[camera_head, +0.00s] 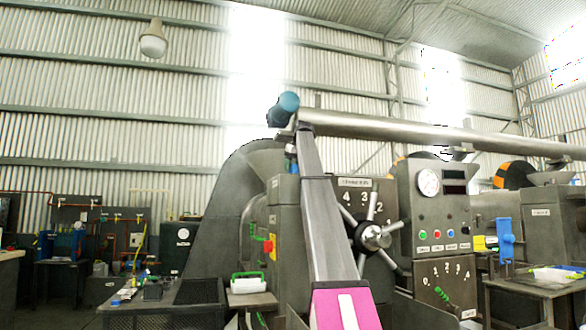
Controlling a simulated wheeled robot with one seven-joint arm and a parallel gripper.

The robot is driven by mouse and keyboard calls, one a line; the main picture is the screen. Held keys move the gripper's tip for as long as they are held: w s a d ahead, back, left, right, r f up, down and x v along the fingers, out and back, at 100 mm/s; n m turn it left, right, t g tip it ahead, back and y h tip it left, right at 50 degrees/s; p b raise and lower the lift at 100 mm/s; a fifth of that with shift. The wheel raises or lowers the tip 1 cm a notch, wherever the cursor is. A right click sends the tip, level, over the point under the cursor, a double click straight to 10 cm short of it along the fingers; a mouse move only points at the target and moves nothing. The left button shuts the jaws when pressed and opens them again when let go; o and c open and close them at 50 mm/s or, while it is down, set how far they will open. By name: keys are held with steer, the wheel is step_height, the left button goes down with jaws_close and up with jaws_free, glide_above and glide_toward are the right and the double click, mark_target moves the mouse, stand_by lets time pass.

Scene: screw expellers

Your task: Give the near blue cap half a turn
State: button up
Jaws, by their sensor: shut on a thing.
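I cannot make out the near blue cap for certain. A small blue part (290,150) shows just left of my grey arm link, partly hidden by it and too small to identify. My arm rises from the pink section at the bottom centre to a rounded teal-blue piece at the top, which looks like my own joint. My gripper does not show, and the arm link hides part of the machine behind it. The near expeller (286,215) stands behind my arm, with a spoked handwheel (374,238) to the right of the link.
A control panel (440,215) with a gauge and coloured buttons stands right of the handwheel. A long steel pipe (420,130) crosses above. A blue fitting (505,238) is on the machinery further right. A green-handled white box (248,283) sits low, left of my arm.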

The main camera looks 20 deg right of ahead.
steer(key=shift+m+h, duration=0.6)
steer(key=shift+m, duration=1)
steer(key=o, duration=0.9)
steer(key=v, duration=1)
steer(key=shift+s+r, duration=0.3)
steer(key=shift+r, duration=0.05)
